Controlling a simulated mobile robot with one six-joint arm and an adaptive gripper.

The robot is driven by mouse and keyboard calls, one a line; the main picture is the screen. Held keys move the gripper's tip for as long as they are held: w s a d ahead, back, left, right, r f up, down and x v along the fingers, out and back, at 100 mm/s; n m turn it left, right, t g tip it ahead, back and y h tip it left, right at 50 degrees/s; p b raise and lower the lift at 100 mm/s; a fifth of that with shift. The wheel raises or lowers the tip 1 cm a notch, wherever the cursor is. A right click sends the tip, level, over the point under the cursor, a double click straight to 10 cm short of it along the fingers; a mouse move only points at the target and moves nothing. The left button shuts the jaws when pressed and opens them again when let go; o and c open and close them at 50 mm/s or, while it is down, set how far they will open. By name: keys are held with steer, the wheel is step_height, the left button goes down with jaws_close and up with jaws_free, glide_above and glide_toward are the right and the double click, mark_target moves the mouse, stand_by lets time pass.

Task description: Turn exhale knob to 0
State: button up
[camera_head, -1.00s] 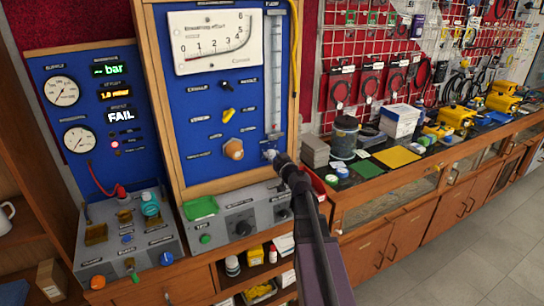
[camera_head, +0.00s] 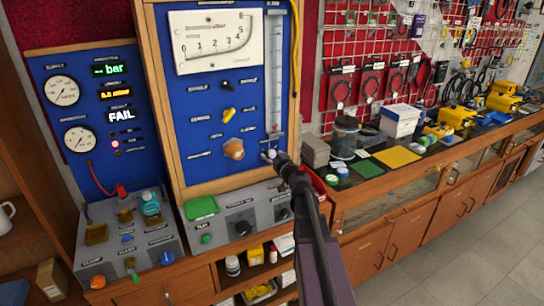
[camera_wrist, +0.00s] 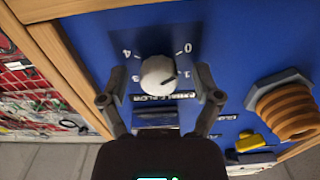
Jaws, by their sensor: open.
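The exhale knob (camera_wrist: 158,76) is a round, pale knob on the blue panel. In the wrist view its label reads roughly "exhale flow", and the printed 0 is at its upper right, with 4 at its upper left. A dark mark on the knob points right, near the 1. My gripper (camera_wrist: 156,86) is open, with one finger on each side of the knob; a gap shows beside each finger, and I cannot tell any contact. In the head view my gripper (camera_head: 277,157) is at the panel's lower right corner and partly hides the knob (camera_head: 267,155).
An orange-brown ribbed knob (camera_wrist: 290,108) and a yellow knob (camera_wrist: 252,141) are to the right in the wrist view. A wooden frame (camera_wrist: 60,55) edges the panel. A grey control box (camera_head: 240,212) juts out below the panel. The counter at right holds several items.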

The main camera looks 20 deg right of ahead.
steer(key=shift+s, duration=0.1)
steer(key=s, duration=1.2)
steer(key=shift+d, duration=0.2)
stand_by(0.4)
